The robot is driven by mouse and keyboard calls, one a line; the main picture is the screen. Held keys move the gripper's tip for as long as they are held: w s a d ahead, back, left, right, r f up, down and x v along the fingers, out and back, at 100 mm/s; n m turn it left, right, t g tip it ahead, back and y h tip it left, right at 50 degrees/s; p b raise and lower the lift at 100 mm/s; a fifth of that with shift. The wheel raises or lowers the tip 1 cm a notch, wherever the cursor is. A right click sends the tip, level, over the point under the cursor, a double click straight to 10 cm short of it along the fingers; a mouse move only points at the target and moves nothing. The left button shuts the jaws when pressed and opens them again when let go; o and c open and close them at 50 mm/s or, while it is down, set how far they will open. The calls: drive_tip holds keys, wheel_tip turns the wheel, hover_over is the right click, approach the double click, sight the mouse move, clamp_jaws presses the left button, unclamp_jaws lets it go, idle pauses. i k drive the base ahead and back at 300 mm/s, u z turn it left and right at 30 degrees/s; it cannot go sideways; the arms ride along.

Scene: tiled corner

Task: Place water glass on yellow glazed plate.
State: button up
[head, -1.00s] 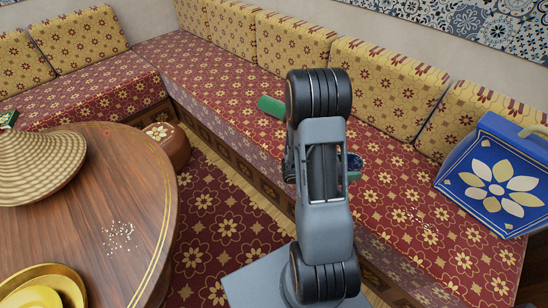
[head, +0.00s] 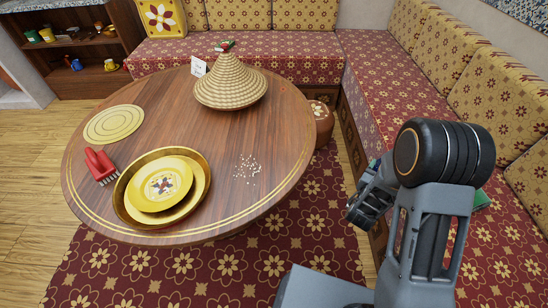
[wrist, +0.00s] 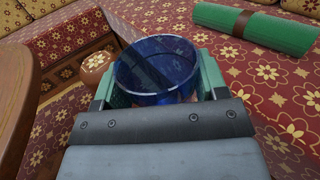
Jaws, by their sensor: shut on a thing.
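A blue see-through water glass (wrist: 157,62) is held between the green fingers of my gripper (wrist: 160,82) in the wrist view. Its round rim faces the camera and its lower part is hidden by the gripper body. The yellow glazed plate (head: 145,204) lies in a round gold tray (head: 124,208) at the near left of the round table. A patterned centre shows on the plate. My gripper is well to the right of it, off the table.
The round wooden table (head: 215,200) also carries a woven cone lid (head: 230,82), a red brush (head: 100,165), a yellow round mat (head: 114,124) and scattered crumbs (head: 246,168). A green roll (wrist: 250,28) lies on the bench. A pouf (head: 322,122) stands beside the table.

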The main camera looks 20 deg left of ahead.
sight(164, 185)
drive_tip(key=z, duration=0.1)
drive_tip(key=k, duration=1.05)
drive_tip(key=z, duration=3.8)
drive_tip(key=k, duration=0.25)
drive_tip(key=z, duration=1.9)
drive_tip(key=k, duration=1)
drive_tip(key=z, duration=1.45)
